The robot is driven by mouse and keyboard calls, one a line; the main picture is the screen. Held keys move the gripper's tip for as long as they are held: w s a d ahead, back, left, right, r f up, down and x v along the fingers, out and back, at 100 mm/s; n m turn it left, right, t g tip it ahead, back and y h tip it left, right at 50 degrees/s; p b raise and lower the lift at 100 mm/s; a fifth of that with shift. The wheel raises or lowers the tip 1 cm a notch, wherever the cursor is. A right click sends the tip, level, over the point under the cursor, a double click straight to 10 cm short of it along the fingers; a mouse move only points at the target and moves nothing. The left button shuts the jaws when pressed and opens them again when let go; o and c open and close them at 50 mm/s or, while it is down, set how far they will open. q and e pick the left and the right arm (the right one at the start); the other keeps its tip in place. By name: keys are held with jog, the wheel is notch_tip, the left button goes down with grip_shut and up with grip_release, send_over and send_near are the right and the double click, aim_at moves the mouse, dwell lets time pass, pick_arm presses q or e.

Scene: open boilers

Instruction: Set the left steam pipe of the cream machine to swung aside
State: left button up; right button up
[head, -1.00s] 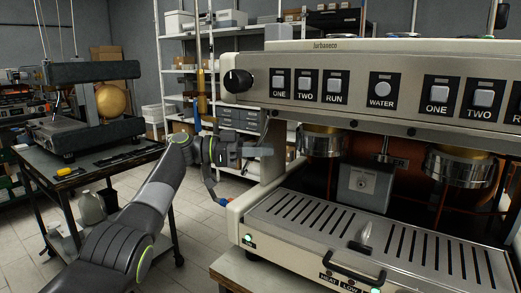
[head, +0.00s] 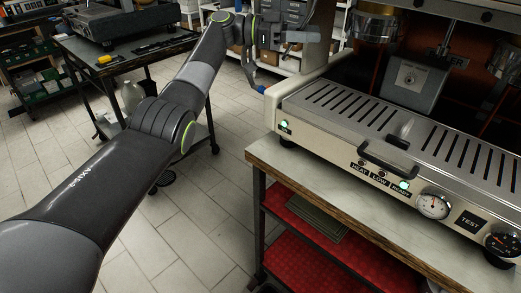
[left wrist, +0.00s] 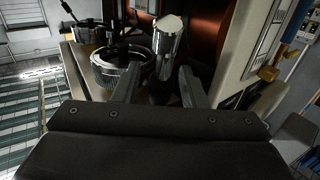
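The cream machine (head: 335,133) stands on a bench at the right of the head view. A thin, dark curved pipe with a blue end (head: 262,88) hangs off its left front corner; it looks like the left steam pipe, and its upper part is hidden behind my gripper. My left gripper (head: 302,37) is beside the machine's left side, above that blue end, fingers pointing right. In the left wrist view the fingers (left wrist: 158,88) stand apart, with a chrome cylinder (left wrist: 168,38) showing beyond the gap. I see nothing clearly held. My right gripper is out of view.
The machine's slotted drip tray (head: 350,102) and black handle (head: 388,160) are at the right. The bench (head: 300,165) has a red shelf (head: 330,245) below. A dark cart (head: 140,52) stands at the back left.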

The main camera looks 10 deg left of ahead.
pick_arm(q)
jog(key=shift+s+n+t+b, duration=0.15)
jog(key=shift+n+t+b, duration=0.2)
jog(key=shift+n+t, duration=0.25)
jog(key=shift+t, duration=0.5)
